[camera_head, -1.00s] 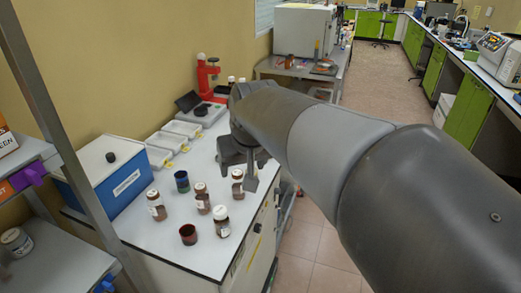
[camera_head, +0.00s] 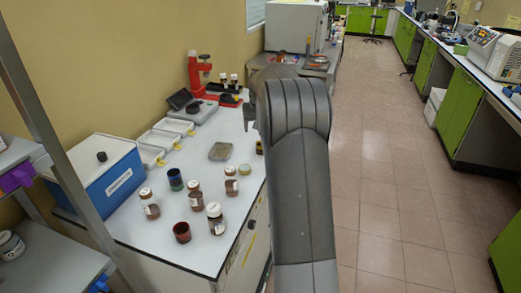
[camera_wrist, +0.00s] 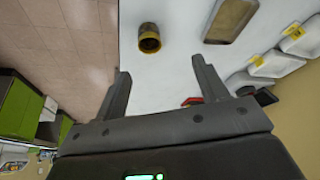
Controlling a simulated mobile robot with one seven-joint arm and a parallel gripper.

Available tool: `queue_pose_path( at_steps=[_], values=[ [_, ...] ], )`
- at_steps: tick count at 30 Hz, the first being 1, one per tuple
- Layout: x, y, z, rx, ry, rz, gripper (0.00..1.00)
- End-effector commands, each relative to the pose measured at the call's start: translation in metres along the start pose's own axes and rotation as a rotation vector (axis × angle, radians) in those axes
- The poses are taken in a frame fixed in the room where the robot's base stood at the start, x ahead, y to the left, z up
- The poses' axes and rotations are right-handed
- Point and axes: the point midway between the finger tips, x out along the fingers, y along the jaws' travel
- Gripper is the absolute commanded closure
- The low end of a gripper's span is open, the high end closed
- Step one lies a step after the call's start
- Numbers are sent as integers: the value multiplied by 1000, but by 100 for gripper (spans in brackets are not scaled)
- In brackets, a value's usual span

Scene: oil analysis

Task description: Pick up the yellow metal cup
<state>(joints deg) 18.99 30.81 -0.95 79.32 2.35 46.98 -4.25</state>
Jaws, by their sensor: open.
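The yellow metal cup (camera_wrist: 149,38) stands on the white counter in the wrist view, dark-sided with a yellow rim and a dark inside. In the head view only a small part of the cup (camera_head: 259,147) seems to show beside my arm, near the counter's right edge. My gripper (camera_wrist: 160,65) is open and empty, fingers pointing toward the cup. The cup appears beyond the fingertips, roughly in line with the gap and slightly toward the left finger, not between them. In the head view my arm mostly hides the gripper.
A shallow metal tray (camera_wrist: 230,18) lies beside the cup. White trays (camera_head: 167,139) and a red stand (camera_head: 194,74) are farther back. Several brown bottles (camera_head: 215,217), a blue cup (camera_head: 175,180), a red cup (camera_head: 182,232) and a blue box (camera_head: 97,177) stand on the counter. Open floor lies right.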

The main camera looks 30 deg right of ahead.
Motion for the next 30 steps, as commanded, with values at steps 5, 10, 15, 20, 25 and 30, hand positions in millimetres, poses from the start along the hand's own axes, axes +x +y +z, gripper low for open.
queue_pose_path(
  at_steps=[5, 10, 15, 20, 25, 30],
  values=[
    [40, 20, -13, 20, -7, 9, 33],
    [53, 25, -16, 24, -9, 11, 33],
    [74, 25, -16, 24, -11, 11, 33],
    [98, 25, -16, 24, -10, 11, 33],
    [111, 25, -16, 23, -8, 11, 33],
    [133, 25, -14, 23, -11, 11, 33]
  ],
)
